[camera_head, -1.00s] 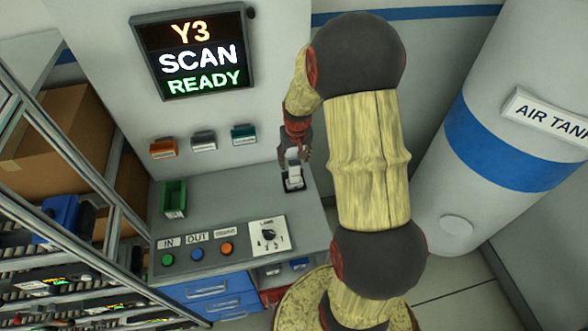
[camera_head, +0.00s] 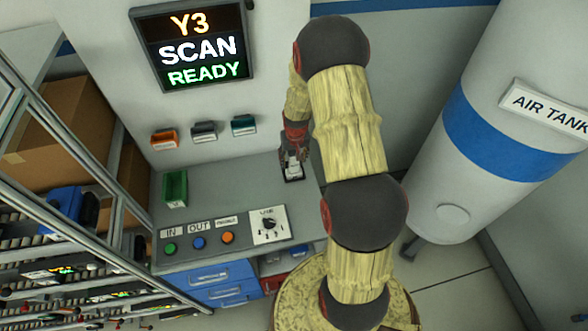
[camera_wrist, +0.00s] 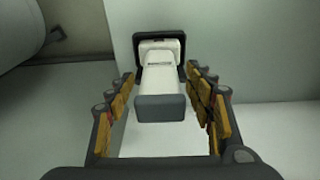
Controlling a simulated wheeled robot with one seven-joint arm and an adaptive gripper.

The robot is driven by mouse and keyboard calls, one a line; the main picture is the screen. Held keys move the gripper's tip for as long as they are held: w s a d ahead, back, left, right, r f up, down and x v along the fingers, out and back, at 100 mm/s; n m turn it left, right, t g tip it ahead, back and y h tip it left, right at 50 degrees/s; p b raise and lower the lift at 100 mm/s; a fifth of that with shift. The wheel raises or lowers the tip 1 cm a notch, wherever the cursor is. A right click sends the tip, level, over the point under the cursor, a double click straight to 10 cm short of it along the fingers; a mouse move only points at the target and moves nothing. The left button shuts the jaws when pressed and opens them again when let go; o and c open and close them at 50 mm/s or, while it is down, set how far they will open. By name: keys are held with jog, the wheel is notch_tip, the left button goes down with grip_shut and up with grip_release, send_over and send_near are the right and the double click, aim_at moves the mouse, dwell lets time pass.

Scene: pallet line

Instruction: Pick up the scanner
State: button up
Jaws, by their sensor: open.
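The scanner (camera_head: 292,167) is white and dark grey. It sits in a dark holder on the back right of the grey console top, below the wall. In the wrist view the scanner (camera_wrist: 161,78) lies between the two open fingers, with its grey end nearest the camera and its far end framed by the dark holder. My gripper (camera_head: 293,150) is at the scanner in the head view. In the wrist view my gripper (camera_wrist: 165,103) is open, with gaps between the fingers and the scanner's sides. My arm partly hides the area to the right.
A screen (camera_head: 191,46) reads "Y3 SCAN READY". Small coloured wall holders (camera_head: 204,131) hang above. A shelf rack (camera_head: 75,190) stands left; an air tank (camera_head: 510,120) stands right.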

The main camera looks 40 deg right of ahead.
jog(key=shift+c, duration=0.3)
grip_shut()
dwell(0.5)
